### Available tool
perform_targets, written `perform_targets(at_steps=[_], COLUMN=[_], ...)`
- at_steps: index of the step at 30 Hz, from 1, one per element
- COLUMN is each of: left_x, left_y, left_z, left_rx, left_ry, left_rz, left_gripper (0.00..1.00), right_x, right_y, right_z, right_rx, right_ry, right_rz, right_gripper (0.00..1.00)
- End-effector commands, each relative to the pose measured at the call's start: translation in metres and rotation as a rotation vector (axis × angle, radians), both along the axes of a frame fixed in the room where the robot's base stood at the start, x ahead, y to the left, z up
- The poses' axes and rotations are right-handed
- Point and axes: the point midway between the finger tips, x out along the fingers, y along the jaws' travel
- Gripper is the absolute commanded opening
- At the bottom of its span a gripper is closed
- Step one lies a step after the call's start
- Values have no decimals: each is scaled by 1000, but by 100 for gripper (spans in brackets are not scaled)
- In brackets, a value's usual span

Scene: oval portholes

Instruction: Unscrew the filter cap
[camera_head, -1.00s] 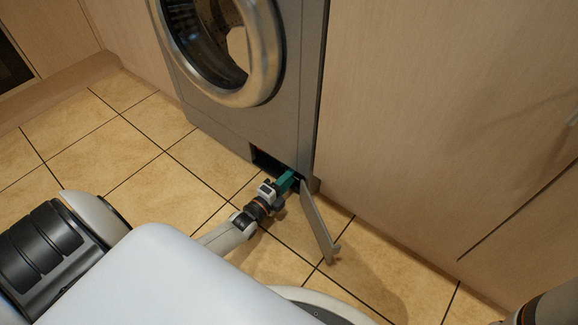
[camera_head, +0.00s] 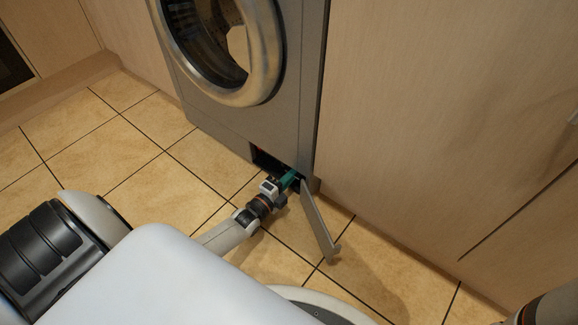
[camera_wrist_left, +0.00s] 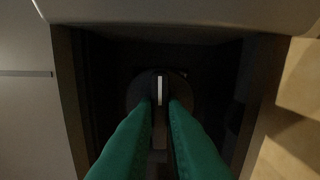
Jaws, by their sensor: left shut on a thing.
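The filter cap (camera_wrist_left: 160,80) shows in the left wrist view as a dark round knob with a light stripe, deep in a dark recess. My left gripper (camera_wrist_left: 160,104) has green fingers, shut on the cap's middle grip, one finger on each side. In the head view my left gripper (camera_head: 288,179) reaches into the opening low on the grey washing machine (camera_head: 225,130), and the cap is hidden there. My right gripper is not in view; only a dark part of my arm shows at the bottom right corner.
The open flap (camera_head: 319,222) stands out from the opening, just right of my left gripper. The recess walls (camera_wrist_left: 72,100) are close on both sides. Wooden cabinets (camera_head: 430,110) stand to the right. The tiled floor (camera_head: 130,150) on the left is clear.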

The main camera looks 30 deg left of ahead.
Motion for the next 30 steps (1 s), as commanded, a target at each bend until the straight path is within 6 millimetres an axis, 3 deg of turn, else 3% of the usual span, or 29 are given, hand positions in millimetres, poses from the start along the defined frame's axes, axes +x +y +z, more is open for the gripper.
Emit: perform_targets(at_steps=[8,30], left_x=[0,0], left_y=[0,0], left_z=[1,0], left_rx=[-164,-858], left_ry=[14,69], left_rz=[0,0], left_gripper=[0,0], right_x=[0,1], right_y=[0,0], right_z=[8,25], right_rx=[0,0], right_ry=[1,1], right_rz=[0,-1], right_gripper=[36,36])
